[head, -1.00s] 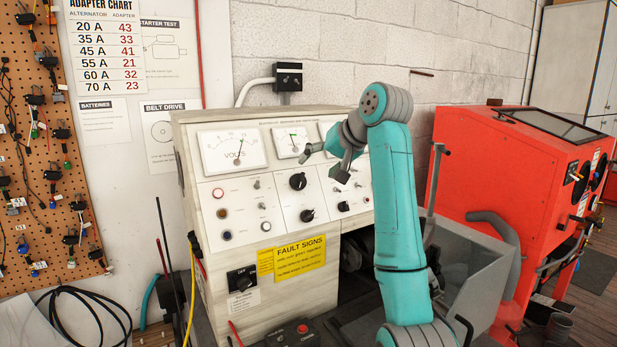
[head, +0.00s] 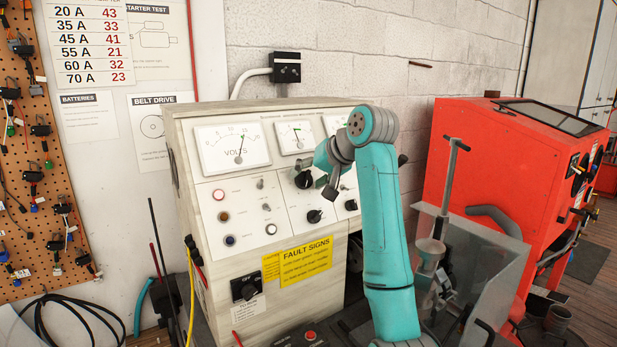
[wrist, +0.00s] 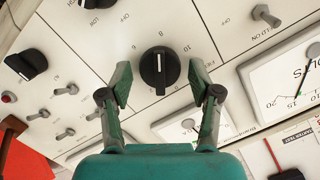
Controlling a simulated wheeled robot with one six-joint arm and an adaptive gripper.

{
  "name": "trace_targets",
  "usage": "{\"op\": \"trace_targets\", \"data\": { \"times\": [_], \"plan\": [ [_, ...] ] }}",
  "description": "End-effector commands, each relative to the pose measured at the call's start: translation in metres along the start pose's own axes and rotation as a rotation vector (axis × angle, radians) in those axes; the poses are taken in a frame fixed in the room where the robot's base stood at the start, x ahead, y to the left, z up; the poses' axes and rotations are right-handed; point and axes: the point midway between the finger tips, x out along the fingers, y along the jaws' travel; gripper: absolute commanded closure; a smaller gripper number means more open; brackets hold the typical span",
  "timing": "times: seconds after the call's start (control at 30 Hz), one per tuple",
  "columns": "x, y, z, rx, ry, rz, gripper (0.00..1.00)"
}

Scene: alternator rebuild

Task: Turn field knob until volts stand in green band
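The black field knob (head: 303,180) sits on the pale tester panel, with numbers around it and a white pointer line on its face. In the wrist view the knob (wrist: 159,68) lies between the two fingers of my gripper (wrist: 160,80). The fingers are spread, with a gap to the knob on each side. In the head view my gripper (head: 325,177) is just right of the knob. The volts meter (head: 232,146) shows its needle pointing up and slightly right, its tip near a small green mark. Whether it stands within the band is too small to tell.
A second black knob (head: 314,216) sits below, with toggle switches (head: 261,184) to the left. The ammeter (head: 295,136) is above. A clear guard (head: 465,260) and a red machine (head: 520,180) stand to the right. A yellow fault sign (head: 298,260) is on the lower panel.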

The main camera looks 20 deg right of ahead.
Motion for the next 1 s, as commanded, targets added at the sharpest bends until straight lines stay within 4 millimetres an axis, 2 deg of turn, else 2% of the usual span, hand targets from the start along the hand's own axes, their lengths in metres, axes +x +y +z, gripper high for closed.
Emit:
{"op": "trace_targets", "data": {
  "times": [0.03,0.13,0.17,0.57,1.0],
  "plan": [
    [0.0,0.0,0.0,0.0,0.0,0.0,0.57],
    [0.0,-0.0001,0.0,0.0,0.0,0.0,0.82],
    [0.0,-0.0001,0.0,0.0,0.0,0.0,0.87],
    [0.0001,-0.0008,0.0001,-0.062,-0.001,0.011,0.87],
    [0.0002,-0.0017,0.0008,-0.406,-0.001,0.078,0.87]
  ]
}}
